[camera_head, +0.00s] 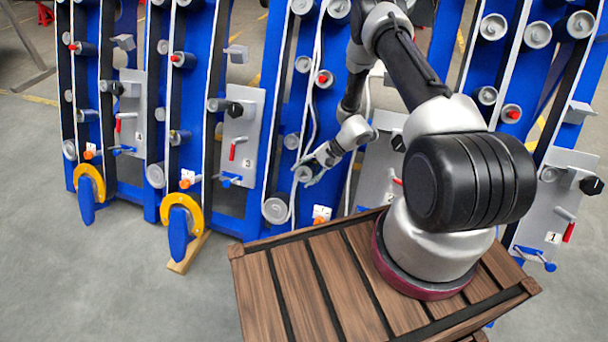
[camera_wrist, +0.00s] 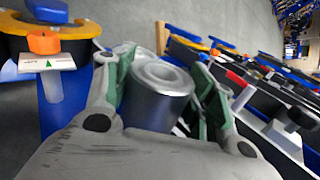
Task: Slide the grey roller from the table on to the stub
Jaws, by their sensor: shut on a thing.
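My gripper (camera_head: 316,166) is at the blue chassis, in front of one of its uprights, reached out to the left of my arm base. In the wrist view my gripper (camera_wrist: 166,82) is shut on the grey roller (camera_wrist: 160,98), with a green-lined finger on each side of it. The roller is a short metallic cylinder with a hollow round end facing the camera. In the head view the roller (camera_head: 304,174) shows small at the fingertips. I cannot make out which stub is bare; the area behind the gripper is partly hidden.
The blue chassis uprights (camera_head: 277,110) carry several grey rollers and red-tipped stubs. Grey plates with black knobs and red handles (camera_head: 241,130) stick out between them. Yellow rings (camera_head: 181,215) stand at lower left. The slatted wooden top (camera_head: 290,285) under my arm is clear at left.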

